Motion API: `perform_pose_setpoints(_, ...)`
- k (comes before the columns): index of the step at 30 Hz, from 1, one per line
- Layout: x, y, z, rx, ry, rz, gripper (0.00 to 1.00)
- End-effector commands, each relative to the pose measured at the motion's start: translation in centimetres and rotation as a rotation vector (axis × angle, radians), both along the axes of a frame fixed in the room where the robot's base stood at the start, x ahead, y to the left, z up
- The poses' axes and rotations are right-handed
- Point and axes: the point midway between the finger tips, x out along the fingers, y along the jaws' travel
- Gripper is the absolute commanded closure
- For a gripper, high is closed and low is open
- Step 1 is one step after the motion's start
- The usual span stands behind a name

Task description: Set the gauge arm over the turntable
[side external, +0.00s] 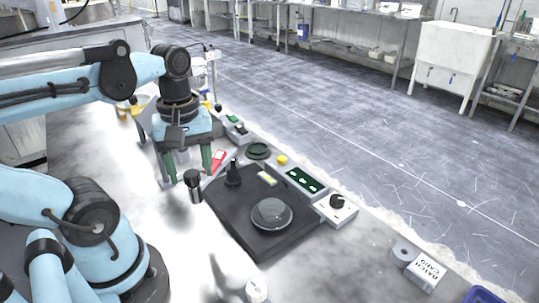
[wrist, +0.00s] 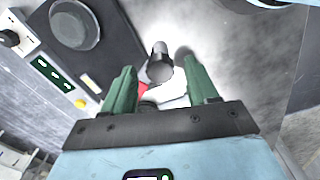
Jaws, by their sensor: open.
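The turntable (side external: 271,214) is a grey round disc on a black base plate (side external: 248,240); it shows at the upper left of the wrist view (wrist: 75,24). A black post (side external: 233,174) stands on the plate's back left part. A dark upright cylinder (side external: 194,187), which looks like the head of the gauge arm, is left of the plate, off the turntable. It shows ahead of the fingers in the wrist view (wrist: 160,66). Its link to the post is hard to make out. My gripper (side external: 189,166), with green fingers, is open and points down just behind the cylinder; nothing is seen held.
A panel with green slots (side external: 305,181) and a box with a black knob (side external: 337,208) line the bench's right side. A yellow button (side external: 282,160) and a dark green round piece (side external: 258,151) lie behind. A white labelled block (side external: 426,272) is front right. The bench's front left is mostly clear.

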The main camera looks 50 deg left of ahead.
Motion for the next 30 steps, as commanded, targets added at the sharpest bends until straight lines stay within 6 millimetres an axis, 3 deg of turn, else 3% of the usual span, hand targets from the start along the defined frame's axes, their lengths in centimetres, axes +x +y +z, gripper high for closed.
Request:
perform_pose_setpoints(13,-0.02,0.0,-0.87,0.0,0.0,0.0,0.42)
perform_pose_setpoints(24,-0.01,-0.01,-0.85,0.0,0.0,0.0,0.97)
perform_pose_setpoints(30,-0.01,-0.01,-0.84,0.0,0.0,0.0,1.0)
